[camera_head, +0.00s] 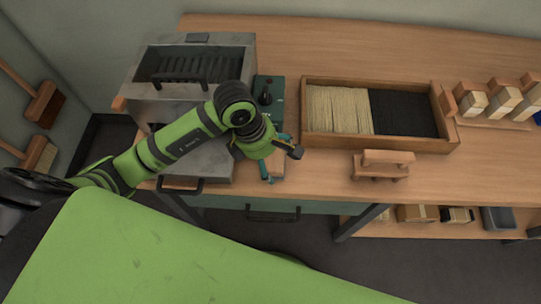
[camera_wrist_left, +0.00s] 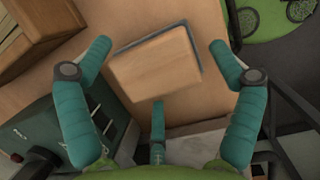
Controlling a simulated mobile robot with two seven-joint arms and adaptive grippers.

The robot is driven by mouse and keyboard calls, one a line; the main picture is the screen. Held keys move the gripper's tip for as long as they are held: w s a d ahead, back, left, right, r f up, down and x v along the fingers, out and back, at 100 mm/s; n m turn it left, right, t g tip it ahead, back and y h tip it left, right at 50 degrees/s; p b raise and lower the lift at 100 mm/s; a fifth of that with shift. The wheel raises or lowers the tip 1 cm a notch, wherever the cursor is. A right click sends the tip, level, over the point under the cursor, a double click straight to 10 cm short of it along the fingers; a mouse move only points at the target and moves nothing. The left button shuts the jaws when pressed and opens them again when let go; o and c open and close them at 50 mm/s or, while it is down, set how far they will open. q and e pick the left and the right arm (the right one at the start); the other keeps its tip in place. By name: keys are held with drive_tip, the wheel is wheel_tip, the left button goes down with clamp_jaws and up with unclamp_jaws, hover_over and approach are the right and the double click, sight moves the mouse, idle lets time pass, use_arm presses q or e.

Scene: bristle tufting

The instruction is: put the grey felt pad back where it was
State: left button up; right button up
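In the left wrist view a pale wooden block (camera_wrist_left: 155,65) lies flat on the bench. A thin grey edge (camera_wrist_left: 194,47) shows along its far and right sides, and this looks like the grey felt pad under it; the rest of it is hidden. My left gripper (camera_head: 279,158) is over the bench, right of the metal machine. Its teal fingers also show in the wrist view (camera_wrist_left: 160,58), spread wide on either side of the block and apart from it. My right gripper is not in view.
A metal machine (camera_head: 213,54) and a teal control box (camera_head: 268,100) stand close beside the left gripper. A wooden tray (camera_head: 309,140) of pale and black bristles is to the right, with a small wooden stand (camera_head: 381,173) in front. Bench (camera_head: 460,185) is clear at front right.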

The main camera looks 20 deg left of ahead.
use_arm(q)
drive_tip(key=shift+r, duration=0.2)
drive_tip(key=shift+a+r, duration=0.1)
drive_tip(key=shift+r, duration=0.2)
drive_tip(key=b+v, duration=0.1)
drive_tip(key=v, duration=1)
drive_tip(key=shift+r, duration=0.1)
